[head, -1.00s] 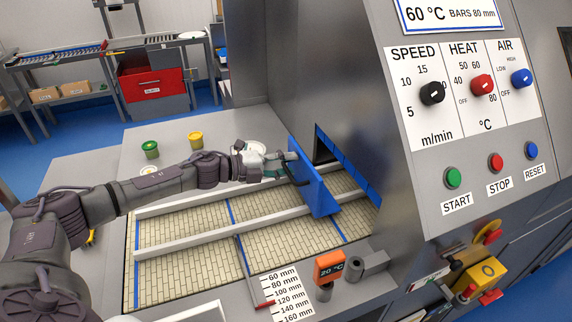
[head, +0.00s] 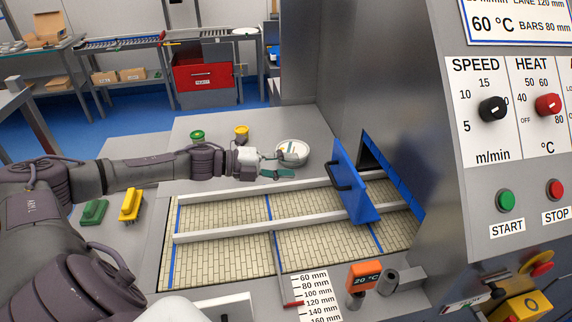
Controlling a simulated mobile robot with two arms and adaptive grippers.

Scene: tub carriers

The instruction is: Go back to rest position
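My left gripper (head: 283,162) reaches in from the left over the back edge of the conveyor. Its fingers are spread with nothing between them, just in front of a white bowl (head: 293,152). A blue panel (head: 355,183) with a black handle stands upright across the belt (head: 310,240), before the machine's opening. The gripper is apart from this panel, to its left. My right gripper is not in view.
Two pale guide rails (head: 240,231) run along the belt. Green (head: 197,135) and yellow (head: 241,133) tubs stand behind it. Green (head: 93,212) and yellow (head: 131,204) handled tools lie at the left. An orange 20 °C gauge (head: 362,275) stands in front. The control panel (head: 510,130) rises at the right.

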